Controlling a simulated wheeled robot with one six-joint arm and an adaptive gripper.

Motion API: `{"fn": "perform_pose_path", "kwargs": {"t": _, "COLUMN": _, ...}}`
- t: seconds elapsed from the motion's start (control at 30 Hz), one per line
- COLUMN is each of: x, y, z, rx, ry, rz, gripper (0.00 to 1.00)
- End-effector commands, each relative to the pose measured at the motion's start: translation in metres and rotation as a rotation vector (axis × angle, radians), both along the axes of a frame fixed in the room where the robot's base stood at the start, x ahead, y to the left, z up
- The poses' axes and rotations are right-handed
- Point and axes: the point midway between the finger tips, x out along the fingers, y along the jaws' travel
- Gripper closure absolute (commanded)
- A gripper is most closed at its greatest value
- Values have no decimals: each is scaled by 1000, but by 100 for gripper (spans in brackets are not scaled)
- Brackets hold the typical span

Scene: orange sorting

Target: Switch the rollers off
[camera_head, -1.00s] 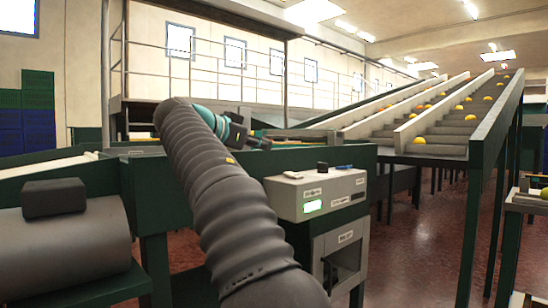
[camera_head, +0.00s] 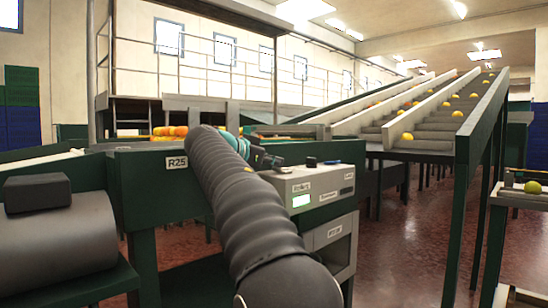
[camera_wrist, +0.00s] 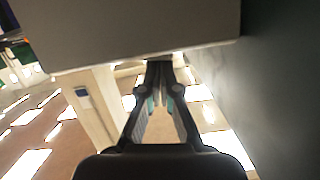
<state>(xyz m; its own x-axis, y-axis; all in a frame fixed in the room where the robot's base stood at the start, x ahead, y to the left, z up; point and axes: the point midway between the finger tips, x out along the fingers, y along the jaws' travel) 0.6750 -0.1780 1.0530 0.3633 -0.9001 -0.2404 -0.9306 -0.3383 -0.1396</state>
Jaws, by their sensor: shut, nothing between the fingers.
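The grey control box (camera_head: 325,184) stands at the end of the green machine in the head view. In the wrist view my gripper (camera_wrist: 160,68) is shut and empty, fingertips together below a pale grey surface (camera_wrist: 130,30). The green switch does not show there.
A green machine frame (camera_head: 120,180) with an R25 sign runs left of my arm, with oranges (camera_head: 170,131) behind it. A sloped conveyor (camera_head: 440,125) carries scattered fruit at the right. Red floor (camera_head: 410,240) is open right of the box.

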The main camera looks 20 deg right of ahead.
Motion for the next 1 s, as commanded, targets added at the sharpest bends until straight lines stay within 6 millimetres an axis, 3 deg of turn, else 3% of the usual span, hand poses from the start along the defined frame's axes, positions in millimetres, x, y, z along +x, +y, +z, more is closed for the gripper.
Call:
{"fn": "perform_pose_path", "kwargs": {"t": 0.67, "x": 3, "y": 1, "z": -7, "rx": -25, "ry": 76, "rz": -1, "gripper": 100}}
{"fn": "perform_pose_path", "kwargs": {"t": 0.83, "x": 3, "y": 1, "z": 8, "rx": -26, "ry": 74, "rz": -1, "gripper": 100}}
{"fn": "perform_pose_path", "kwargs": {"t": 1.0, "x": 6, "y": 1, "z": 38, "rx": -28, "ry": 69, "rz": -2, "gripper": 100}}
